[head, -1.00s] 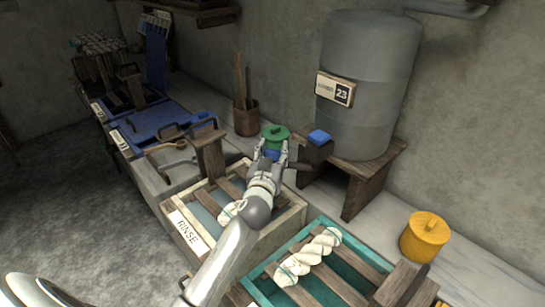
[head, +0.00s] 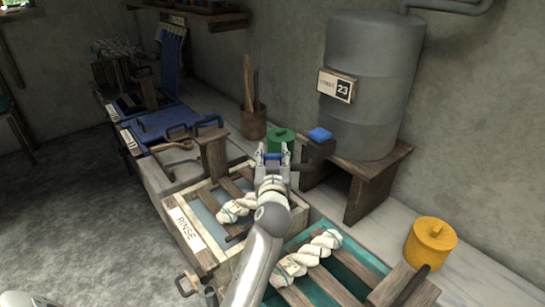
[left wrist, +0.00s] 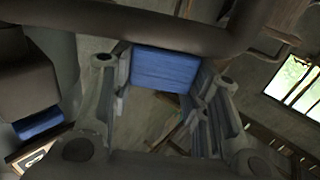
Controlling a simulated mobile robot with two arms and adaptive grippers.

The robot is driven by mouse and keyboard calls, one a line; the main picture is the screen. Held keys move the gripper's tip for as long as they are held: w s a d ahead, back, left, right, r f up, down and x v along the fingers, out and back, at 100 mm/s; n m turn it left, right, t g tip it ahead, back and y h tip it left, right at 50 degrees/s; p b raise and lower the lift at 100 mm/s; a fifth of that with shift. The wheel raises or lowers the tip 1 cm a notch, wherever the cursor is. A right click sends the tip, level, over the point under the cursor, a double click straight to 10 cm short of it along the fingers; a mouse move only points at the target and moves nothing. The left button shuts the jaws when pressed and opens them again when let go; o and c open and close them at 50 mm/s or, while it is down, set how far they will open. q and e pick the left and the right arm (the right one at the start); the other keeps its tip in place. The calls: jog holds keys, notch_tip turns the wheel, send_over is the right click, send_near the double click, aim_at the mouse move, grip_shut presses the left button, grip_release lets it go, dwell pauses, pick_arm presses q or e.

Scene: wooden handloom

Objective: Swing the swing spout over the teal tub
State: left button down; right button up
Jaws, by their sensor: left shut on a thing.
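The swing spout (head: 303,167) is a dark pipe coming from the tap block below the grey tank. Its blue grip (left wrist: 165,70) lies between my left fingers in the left wrist view, with the dark pipe crossing above. My left gripper (head: 274,157) is shut on this grip, beyond the back edge of the rinse tub. The teal tub (head: 368,257) stands nearer and to the right, with slats and a twisted white skein across it. The spout's outlet is not clear to see.
The grey tank (head: 370,85) stands on a wooden stand (head: 370,170). A blue-topped tap block (head: 319,135), green lidded pot (head: 281,140) and wooden post (head: 213,157) are near my gripper. The rinse tub (head: 187,228) has slats and a skein. A yellow pot (head: 430,243) stands right.

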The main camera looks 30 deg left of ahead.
pick_arm(q)
jog(key=c, duration=0.8)
grip_release()
jog(key=shift+o, duration=0.2)
jog(key=shift+r, duration=0.1)
notch_tip(320, 180, up, 10)
jog(key=shift+f, duration=0.1)
